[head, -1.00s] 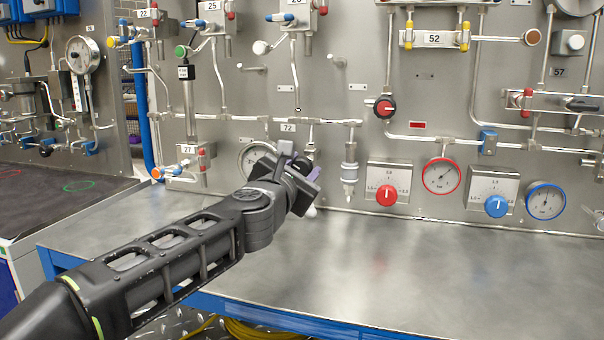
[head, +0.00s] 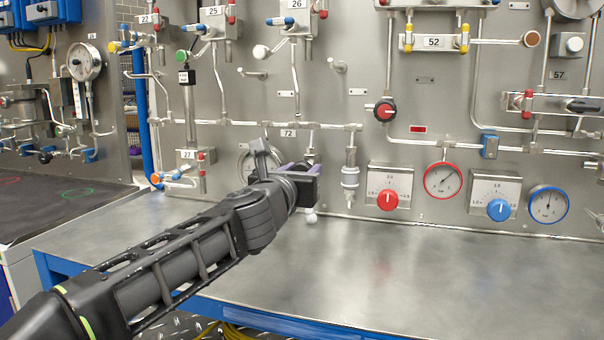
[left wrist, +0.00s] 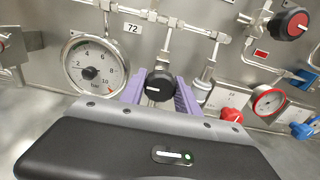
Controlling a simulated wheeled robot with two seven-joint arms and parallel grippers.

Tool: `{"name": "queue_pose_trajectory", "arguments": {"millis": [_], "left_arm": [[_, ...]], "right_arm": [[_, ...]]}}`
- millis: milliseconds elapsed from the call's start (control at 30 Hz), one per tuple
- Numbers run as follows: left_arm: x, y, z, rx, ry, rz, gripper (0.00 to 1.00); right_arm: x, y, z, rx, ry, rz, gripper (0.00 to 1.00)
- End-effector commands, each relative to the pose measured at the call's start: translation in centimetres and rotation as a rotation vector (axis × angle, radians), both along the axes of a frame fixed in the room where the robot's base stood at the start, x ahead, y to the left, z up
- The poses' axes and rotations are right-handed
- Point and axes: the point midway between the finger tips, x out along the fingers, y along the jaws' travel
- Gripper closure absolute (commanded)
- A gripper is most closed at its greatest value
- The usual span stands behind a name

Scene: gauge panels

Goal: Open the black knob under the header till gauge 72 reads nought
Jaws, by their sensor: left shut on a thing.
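The black knob (left wrist: 158,88) sits under the header pipe (left wrist: 160,18), between the purple fingers of my left gripper (left wrist: 159,96). The gripper is shut on it, and a white mark runs across its face. Gauge 72 (left wrist: 92,65) is a round white dial in bar left of the knob, below the label 72 (left wrist: 132,28). Its needle points left, near the 2. In the head view my left gripper (head: 303,172) is against the panel below the header (head: 262,124). It hides the knob and much of the gauge (head: 246,163). My right gripper is not in view.
Right of the gripper are a clear filter bowl (head: 350,177), a red dial knob (head: 388,200), a red-rimmed gauge (head: 443,180) and a blue dial knob (head: 498,209). A white ball (head: 311,218) hangs just below the gripper. The steel bench top (head: 400,270) is clear.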

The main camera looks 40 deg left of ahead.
Motion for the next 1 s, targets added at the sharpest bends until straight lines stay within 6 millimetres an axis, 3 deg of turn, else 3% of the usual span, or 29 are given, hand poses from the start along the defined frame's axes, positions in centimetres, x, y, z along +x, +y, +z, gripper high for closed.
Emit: {"name": "queue_pose_trajectory", "arguments": {"millis": [233,267,500,800,1000], "left_arm": [[0.0,0.0,-0.1,-0.002,0.002,0.000,1.00],[0.0,0.0,-0.1,-0.002,0.002,0.000,0.60],[0.0,0.0,-0.1,0.000,0.001,0.000,0.41],[-0.2,-0.1,0.0,0.001,0.000,0.000,0.41],[-2.1,-0.7,0.2,0.000,-0.001,0.001,0.41]], "right_arm": [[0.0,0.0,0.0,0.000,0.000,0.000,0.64],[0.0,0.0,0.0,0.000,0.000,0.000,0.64],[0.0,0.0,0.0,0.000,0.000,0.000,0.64],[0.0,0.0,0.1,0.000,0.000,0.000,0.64],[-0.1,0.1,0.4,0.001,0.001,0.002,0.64]]}}
